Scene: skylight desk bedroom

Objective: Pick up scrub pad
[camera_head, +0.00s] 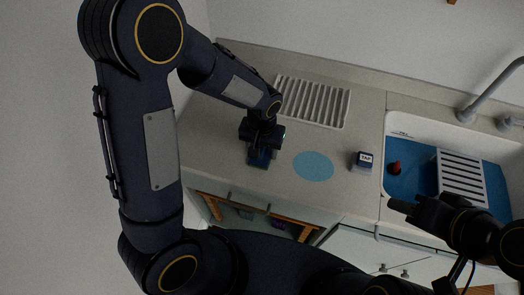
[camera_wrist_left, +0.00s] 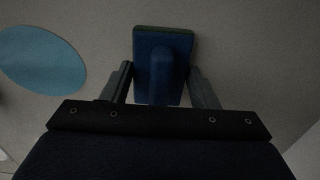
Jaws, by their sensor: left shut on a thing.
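The scrub pad (camera_wrist_left: 164,48) is a blue block with a raised blue grip and a green edge, seen at the top middle of the left wrist view. My left gripper (camera_wrist_left: 162,85) is shut on it, with one finger on each side. In the head view the left gripper (camera_head: 262,150) is over the left part of the counter, and the scrub pad (camera_head: 260,159) shows partly below it. I cannot tell whether the pad touches the counter. My right gripper (camera_head: 402,208) is in front of the sink; its jaw state is unclear.
A flat blue disc (camera_head: 313,166) lies on the counter (camera_head: 215,115) beside the pad. A white ribbed rack (camera_head: 314,101) lies behind. The sink (camera_head: 400,182) holds a red-topped item (camera_head: 395,167) and a white slatted rack (camera_head: 461,178).

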